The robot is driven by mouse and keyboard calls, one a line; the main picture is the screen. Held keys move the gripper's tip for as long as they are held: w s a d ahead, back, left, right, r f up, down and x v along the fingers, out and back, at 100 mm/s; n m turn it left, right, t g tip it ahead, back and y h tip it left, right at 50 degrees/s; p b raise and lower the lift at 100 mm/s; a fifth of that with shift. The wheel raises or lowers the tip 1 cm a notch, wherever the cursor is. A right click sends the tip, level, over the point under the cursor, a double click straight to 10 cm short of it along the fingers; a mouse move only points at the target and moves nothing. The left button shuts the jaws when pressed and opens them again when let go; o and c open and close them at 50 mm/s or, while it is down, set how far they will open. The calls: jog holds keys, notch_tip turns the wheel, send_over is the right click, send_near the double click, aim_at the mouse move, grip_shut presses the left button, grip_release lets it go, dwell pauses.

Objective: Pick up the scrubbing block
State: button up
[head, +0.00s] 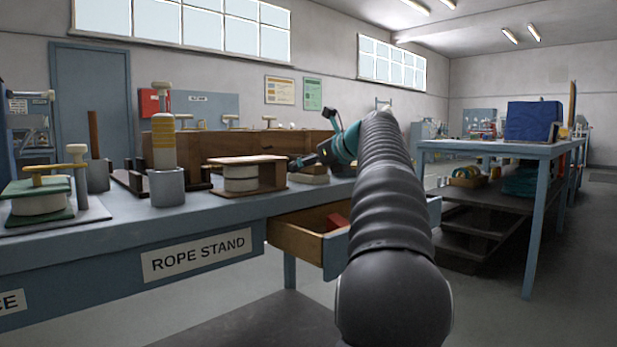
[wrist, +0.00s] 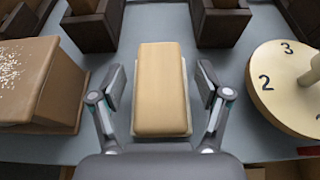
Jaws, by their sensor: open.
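The scrubbing block, which I take to be the tan wooden-topped block with a pale underside (wrist: 162,88), lies on the blue-grey bench in the middle of the wrist view. My gripper (wrist: 161,80) is open, with one finger to the left of the block and one to the right. A gap shows between each finger and the block's sides. In the head view my gripper (head: 306,162) is low over the bench, partly hidden by my own arm. I cannot make out the block there with certainty.
A brown block with white specks (wrist: 35,80) stands close on the left, and a numbered round disc (wrist: 285,85) on the right. Dark wooden holders (wrist: 222,22) stand beyond. An open drawer (head: 300,245) juts from the bench front. Another blue table (head: 490,148) stands at right.

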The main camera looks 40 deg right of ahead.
jog(key=c, duration=1.3)
jog(key=shift+r, duration=0.15)
